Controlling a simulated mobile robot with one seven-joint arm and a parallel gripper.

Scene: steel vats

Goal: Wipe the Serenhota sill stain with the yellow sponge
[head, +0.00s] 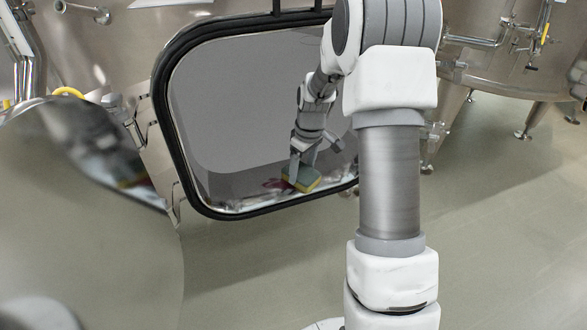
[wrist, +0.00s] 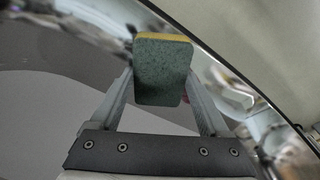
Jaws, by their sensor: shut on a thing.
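The sponge (head: 301,178) has a yellow side and a green scouring side. My gripper (head: 303,165) is shut on it, inside the oval, black-rimmed opening of the steel vat. A dark red stain (head: 271,184) shows on the shiny sill (head: 238,206) at the bottom of the opening, just left of the sponge. I cannot tell if the sponge touches the sill or the stain. In the wrist view the sponge (wrist: 163,75) sits between both fingers, green face toward the camera, and hides most of what is behind it. No name label is readable.
The black rim (head: 262,208) frames the opening, and my arm passes over its right side. A rounded steel surface (head: 80,220) stands close at left. Another vat on legs (head: 500,60) stands at right. The floor (head: 500,220) at right is clear.

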